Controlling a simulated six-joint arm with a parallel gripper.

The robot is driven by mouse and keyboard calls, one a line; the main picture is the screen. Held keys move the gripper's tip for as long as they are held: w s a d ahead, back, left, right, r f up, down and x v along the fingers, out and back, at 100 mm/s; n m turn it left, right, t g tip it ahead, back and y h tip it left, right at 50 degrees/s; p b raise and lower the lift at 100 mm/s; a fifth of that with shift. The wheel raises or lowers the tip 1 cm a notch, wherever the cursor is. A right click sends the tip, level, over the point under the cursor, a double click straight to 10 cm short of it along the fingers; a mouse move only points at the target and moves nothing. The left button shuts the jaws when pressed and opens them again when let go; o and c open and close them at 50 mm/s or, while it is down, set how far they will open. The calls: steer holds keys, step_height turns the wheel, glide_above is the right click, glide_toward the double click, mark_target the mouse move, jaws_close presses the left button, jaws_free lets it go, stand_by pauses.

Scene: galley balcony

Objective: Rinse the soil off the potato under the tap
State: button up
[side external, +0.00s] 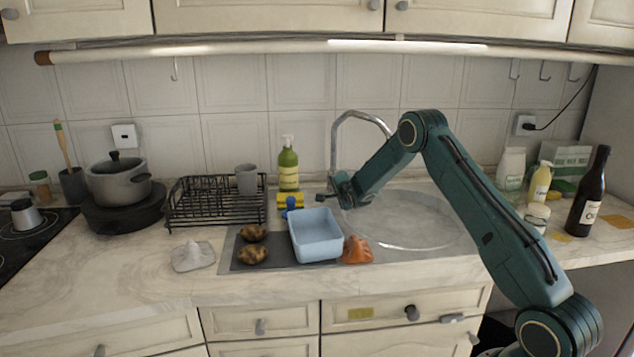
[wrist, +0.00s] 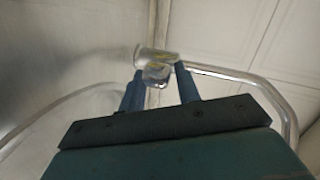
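Two brown potatoes with dark patches, a rear one (side external: 252,233) and a front one (side external: 253,255), lie on the dark grey mat (side external: 236,262) left of the blue basin (side external: 316,235). I cannot tell which patches are soil. The chrome tap (side external: 352,114) arches over the sink (side external: 425,215); I see no water running. My gripper (side external: 328,198) is above the left rim of the sink, by the tap. In the wrist view, the fingers of my gripper (wrist: 160,78) are apart, with a metal part of the tap (wrist: 155,70) at their tips. I cannot tell whether they touch it.
An orange crumpled item (side external: 356,250) lies right of the basin, a pale cloth (side external: 193,256) left of the mat. A dish rack (side external: 215,205), green soap bottle (side external: 288,168) and yellow sponge (side external: 290,200) stand behind. A dark bottle (side external: 588,195) stands far right. The left front counter is clear.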

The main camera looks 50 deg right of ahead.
steer(key=shift+x, duration=1.55)
steer(key=shift+c, duration=0.2)
jaws_close()
